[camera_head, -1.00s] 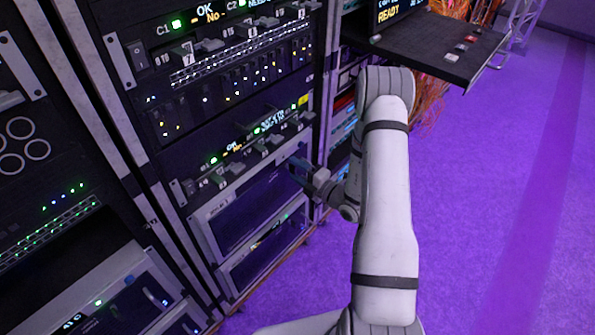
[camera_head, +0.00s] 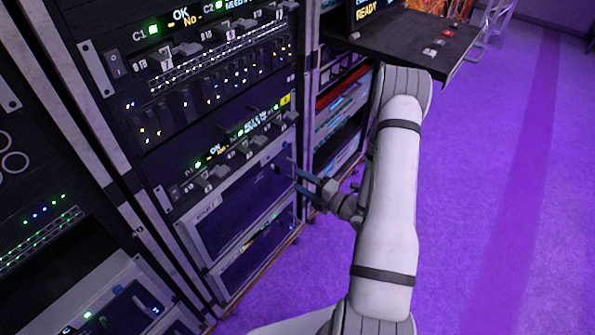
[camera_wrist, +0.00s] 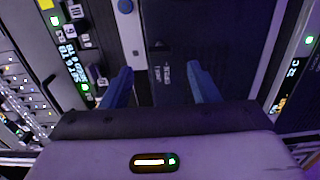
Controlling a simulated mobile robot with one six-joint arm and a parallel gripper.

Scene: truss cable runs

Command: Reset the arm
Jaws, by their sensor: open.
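My gripper (camera_head: 303,180) is open and empty in the head view, its two blue-grey fingers spread in front of the lower right part of the rack (camera_head: 168,228). In the wrist view my gripper (camera_wrist: 160,88) shows as two blue fingers wide apart with nothing between them. I cannot tell the exact gap between fingertips and rack.
A lit unit (camera_head: 240,140) with a row of levers sits in the rack just above my gripper. A dark shelf (camera_head: 405,42) with small buttons juts out behind my elbow. A screen reads READY (camera_head: 370,12). Purple floor (camera_head: 490,210) is clear on the right.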

